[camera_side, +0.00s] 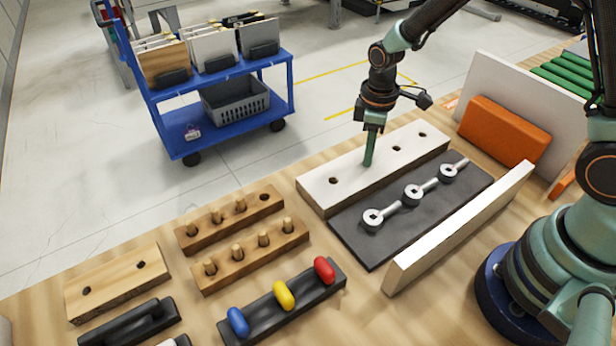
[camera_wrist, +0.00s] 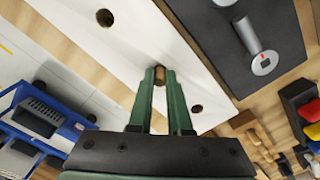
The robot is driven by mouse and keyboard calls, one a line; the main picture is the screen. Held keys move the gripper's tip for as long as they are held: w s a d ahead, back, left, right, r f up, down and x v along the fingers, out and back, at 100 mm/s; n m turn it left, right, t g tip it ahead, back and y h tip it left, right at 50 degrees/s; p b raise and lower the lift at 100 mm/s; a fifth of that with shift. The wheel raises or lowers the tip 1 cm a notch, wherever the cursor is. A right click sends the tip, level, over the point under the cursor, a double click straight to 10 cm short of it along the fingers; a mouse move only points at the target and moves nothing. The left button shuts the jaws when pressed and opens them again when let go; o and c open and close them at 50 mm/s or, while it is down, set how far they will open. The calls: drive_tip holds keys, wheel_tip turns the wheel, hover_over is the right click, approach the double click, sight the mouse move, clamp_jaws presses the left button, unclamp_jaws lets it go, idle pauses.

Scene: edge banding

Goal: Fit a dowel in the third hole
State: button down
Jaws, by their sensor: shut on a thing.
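The white board (camera_side: 318,193) lies on the bench with a row of round holes along its top. One open hole (camera_side: 333,181) is near its left end and two (camera_side: 397,148) (camera_side: 422,135) are toward its right end. My gripper (camera_side: 368,163) points down at the board between the left hole and the other two. In the wrist view my gripper (camera_wrist: 160,76) is shut on a brown wooden dowel (camera_wrist: 159,75), in line with two open holes (camera_wrist: 105,17) (camera_wrist: 196,109). The dowel's lower end is hidden, so I cannot tell whether it is in a hole.
Two wooden racks (camera_side: 184,246) (camera_side: 205,286) hold upright dowels; the rear one has an empty hole at its right. A dark mat (camera_side: 368,251) with metal connectors lies beside the board. A pale strip (camera_side: 460,230), an orange block (camera_side: 503,130) and a holder with coloured pieces (camera_side: 262,316) stand nearby.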

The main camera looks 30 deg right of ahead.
idle(0.3)
drive_tip(key=c, duration=0.8)
unclamp_jaws()
drive_tip(key=shift+o, duration=0.2)
drive_tip(key=shift+r, duration=0.1)
drive_tip(key=shift+r, duration=2.35)
drive_tip(key=s+d+r+m+t, duration=0.2)
drive_tip(key=s+r+m, duration=0.2)
drive_tip(key=r, duration=0.4)
drive_tip(key=s+d+r+m+t, duration=0.2)
drive_tip(key=s+r+m+t, duration=0.1)
drive_tip(key=r, duration=0.5)
drive_tip(key=shift+s+m+t, duration=0.3)
drive_tip(key=shift+s+m, duration=0.4)
drive_tip(key=shift+s, duration=0.55)
